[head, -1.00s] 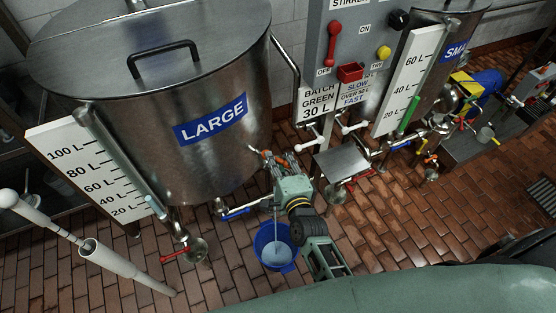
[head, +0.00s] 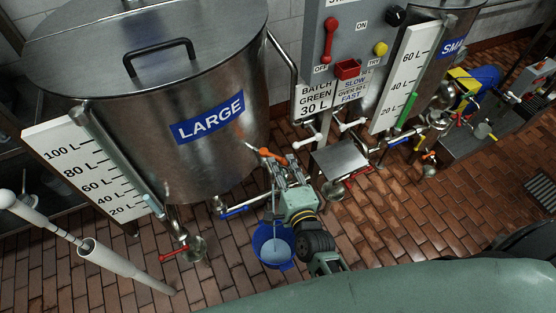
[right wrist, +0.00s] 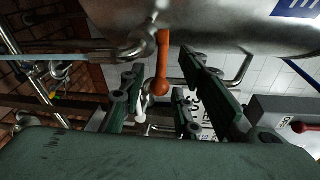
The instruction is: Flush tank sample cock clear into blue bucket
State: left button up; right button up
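The LARGE tank (head: 150,100) stands at the left in the head view. An orange lever (head: 272,154) of the sample cock shows at its lower right side. The blue bucket (head: 260,237) stands on the floor below, with pale liquid (head: 276,252) in it. A thin pale stream (head: 273,195) falls towards it; it also shows in the right wrist view (right wrist: 50,57). My right gripper (head: 279,171) is at the lever. In the right wrist view its green fingers (right wrist: 163,85) are apart, with the ball-ended orange lever (right wrist: 162,60) between them. My left gripper is out of view.
A blue-handled valve (head: 235,212) lies just left of the bucket. A red-handled valve (head: 175,254) is further left. A control panel (head: 350,50) and small metal table (head: 339,160) stand to the right. The brick floor (head: 430,220) at right is mostly clear.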

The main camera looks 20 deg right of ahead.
jog(key=shift+s+r, duration=0.15)
jog(key=shift+s, duration=0.7)
jog(key=shift+s+r, duration=0.1)
jog(key=shift+s, duration=0.75)
